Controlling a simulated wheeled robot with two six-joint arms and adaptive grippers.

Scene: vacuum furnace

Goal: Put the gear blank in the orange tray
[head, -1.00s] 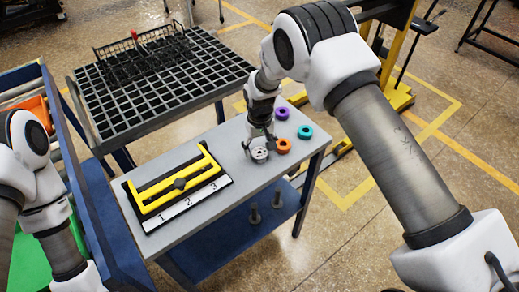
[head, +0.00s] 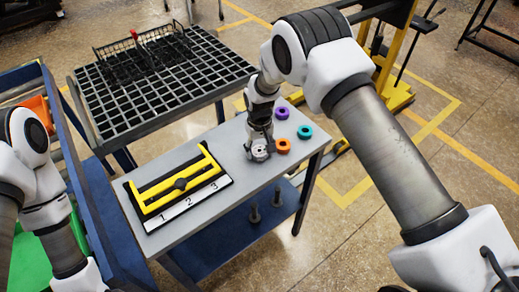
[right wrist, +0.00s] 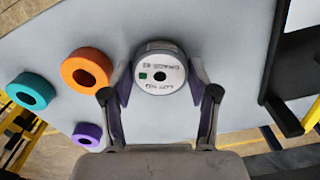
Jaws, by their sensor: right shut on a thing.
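A round silver-grey metal piece (head: 260,154), which I take as the gear blank, stands on the grey table. In the right wrist view its pale labelled top (right wrist: 160,74) has a dark centre hole and a small green mark. My right gripper (head: 259,144) reaches down to it from above. Its two fingers (right wrist: 158,88) are shut on opposite sides of the piece. An orange tray (head: 38,108) shows partly at the far left, in the blue-framed cart behind my left arm; its inside is mostly hidden. My left gripper is outside the head view.
Orange (head: 283,146), teal (head: 305,132) and purple (head: 282,113) rings lie right of the piece. A black-and-yellow fixture (head: 180,184) numbered 1 to 3 sits on the table's left. A dark grid rack (head: 150,118) with a wire basket stands behind. Bare tabletop lies between fixture and gripper.

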